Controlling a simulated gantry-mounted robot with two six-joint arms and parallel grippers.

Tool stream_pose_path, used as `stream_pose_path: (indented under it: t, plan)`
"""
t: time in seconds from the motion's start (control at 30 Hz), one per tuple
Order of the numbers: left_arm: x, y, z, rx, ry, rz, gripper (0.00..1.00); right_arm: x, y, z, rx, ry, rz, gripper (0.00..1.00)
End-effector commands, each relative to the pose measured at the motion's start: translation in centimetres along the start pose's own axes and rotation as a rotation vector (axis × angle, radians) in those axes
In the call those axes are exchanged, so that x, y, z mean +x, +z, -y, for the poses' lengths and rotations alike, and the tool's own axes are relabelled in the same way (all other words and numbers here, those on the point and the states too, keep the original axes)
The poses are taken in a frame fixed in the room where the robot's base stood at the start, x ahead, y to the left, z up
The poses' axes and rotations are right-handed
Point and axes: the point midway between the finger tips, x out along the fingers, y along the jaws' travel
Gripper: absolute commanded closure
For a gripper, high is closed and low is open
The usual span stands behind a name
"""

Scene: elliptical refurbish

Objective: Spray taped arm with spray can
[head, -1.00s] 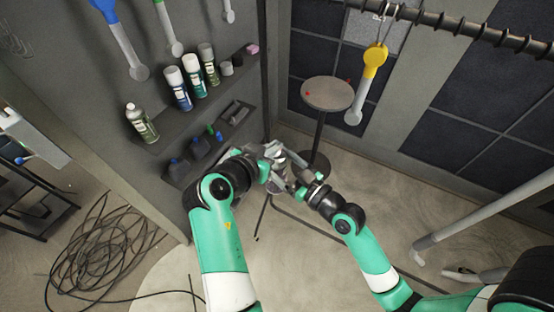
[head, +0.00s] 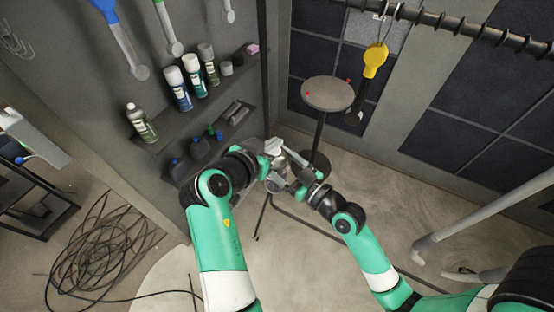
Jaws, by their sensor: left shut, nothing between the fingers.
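The taped arm (head: 375,60) hangs from the rail on the right, with a yellow upper end. Its shaft looks dark and its lower tip still shows a pale patch. Spray cans stand on the wall shelf at left: an olive one (head: 141,123), a white-capped blue one (head: 176,88), a green one (head: 194,75) and another (head: 209,63). My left gripper (head: 279,150) is shut and empty at the centre, below the round stand. My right gripper (head: 299,184) is close beside it; its fingers are too small and overlapped to read, and I cannot tell whether it holds a can.
A round-topped stand (head: 328,94) stands behind my grippers, left of the hanging arm. A lower shelf (head: 232,131) holds small bottles and tools. Black cable (head: 98,250) lies coiled on the left floor. The hanging rail (head: 450,23) crosses the upper right.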

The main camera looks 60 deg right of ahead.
Motion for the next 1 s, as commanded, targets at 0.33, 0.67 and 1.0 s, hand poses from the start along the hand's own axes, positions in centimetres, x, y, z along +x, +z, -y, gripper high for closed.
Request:
stream_pose_path:
  t: [0.33, 0.67, 1.0]
  plan:
    - [-1.3, -2.6, 0.1, 0.002, -0.002, -0.004, 1.0, 0.0, 0.1, 0.0, 0.0, -0.001, 0.002, 1.0]
    - [-1.6, -2.6, 0.1, 0.002, -0.002, -0.006, 1.0, 0.0, 0.1, 0.0, 0.001, -0.001, 0.004, 1.0]
    - [-7.0, -2.5, 0.2, 0.004, -0.007, -0.008, 1.0, 0.0, 0.1, 0.0, 0.001, -0.001, 0.004, 1.0]
